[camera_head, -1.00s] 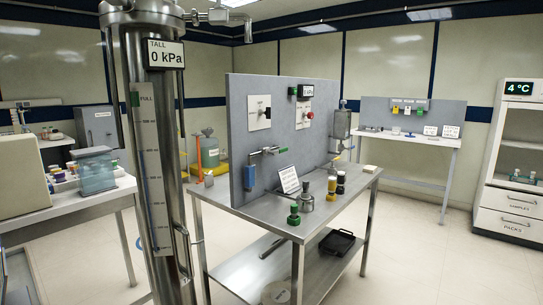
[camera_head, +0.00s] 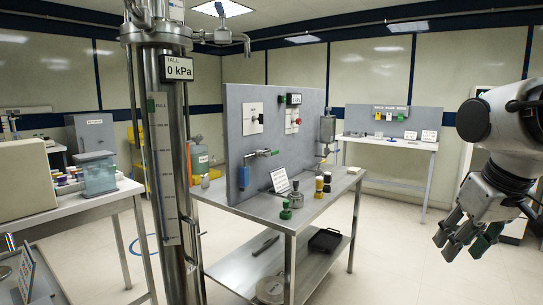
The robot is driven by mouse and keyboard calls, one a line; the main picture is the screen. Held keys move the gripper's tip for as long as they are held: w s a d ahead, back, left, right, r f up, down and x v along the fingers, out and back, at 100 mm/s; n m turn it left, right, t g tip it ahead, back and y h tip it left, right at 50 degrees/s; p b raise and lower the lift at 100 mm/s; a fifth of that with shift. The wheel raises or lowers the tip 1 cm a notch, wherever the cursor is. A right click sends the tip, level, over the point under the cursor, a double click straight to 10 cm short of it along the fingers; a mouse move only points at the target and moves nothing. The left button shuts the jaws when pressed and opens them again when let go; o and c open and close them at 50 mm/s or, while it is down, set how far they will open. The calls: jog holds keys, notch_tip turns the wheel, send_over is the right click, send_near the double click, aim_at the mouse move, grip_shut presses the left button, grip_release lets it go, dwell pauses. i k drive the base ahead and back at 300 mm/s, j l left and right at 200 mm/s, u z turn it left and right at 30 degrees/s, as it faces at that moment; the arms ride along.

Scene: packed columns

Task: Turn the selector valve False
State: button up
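A grey upright panel (camera_head: 235,105) stands on the steel table in the middle of the view. A valve with a blue handle (camera_head: 262,153) sits on a pipe at the panel's lower front. A white plate with a dark switch or knob (camera_head: 253,119) is above it, and a plate with a red knob (camera_head: 297,121) is to its right. I cannot tell which of these is the selector valve; labels are too small to read. My gripper (camera_head: 463,245) hangs at the right, fingers down, apart and empty, far from the panel.
A tall steel column (camera_head: 169,140) with a 0 kPa display stands close at left. The steel table (camera_head: 300,215) carries small bottles (camera_head: 285,210) and a leaning card (camera_head: 280,180). Side benches stand left (camera_head: 90,208) and far right (camera_head: 385,143). Floor is open at right.

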aim_at(277, 152)
jog(key=u, duration=0.2)
jog(key=i+l+z, duration=0.1)
jog(key=i+l, duration=0.3)
jog(key=i, duration=0.15)
jog(key=i+l+z, duration=0.15)
jog(key=i+l, duration=0.2)
jog(key=i, duration=0.2)
